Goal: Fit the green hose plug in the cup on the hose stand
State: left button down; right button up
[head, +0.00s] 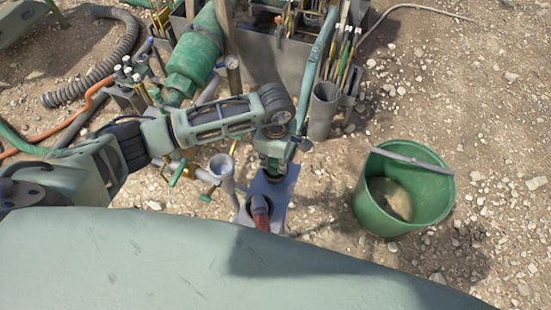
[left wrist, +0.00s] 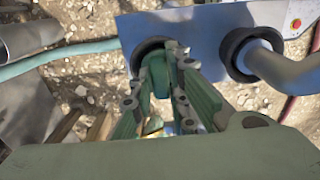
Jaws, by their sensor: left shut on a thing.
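My left gripper (head: 272,165) reaches down over the blue-grey hose stand (head: 285,186). In the left wrist view the gripper (left wrist: 172,78) is shut on the green hose plug (left wrist: 158,76), which sits between its fingers. The plug is at the mouth of a dark round cup (left wrist: 138,55) on the stand's plate (left wrist: 192,28). It overlaps the cup's opening; how deep it sits cannot be told. In the head view the gripper hides the plug and cup. My right gripper is not in view.
A second dark ring with a grey elbow pipe (left wrist: 284,72) is right of the cup. A red hose fitting (head: 260,212) shows at the stand's near end. A green bucket (head: 432,190) stands to the right. Grey tubes (head: 323,110) and a tank with tools stand behind.

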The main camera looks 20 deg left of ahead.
pick_arm(q)
jog(key=shift+f+b, duration=0.3)
jog(key=shift+f, duration=0.05)
jog(key=c, duration=1.6)
grip_release()
jog(key=shift+c, duration=0.2)
jog(key=shift+r, duration=0.15)
notch_tip(320, 180, up, 12)
jog(key=shift+f, duration=0.1)
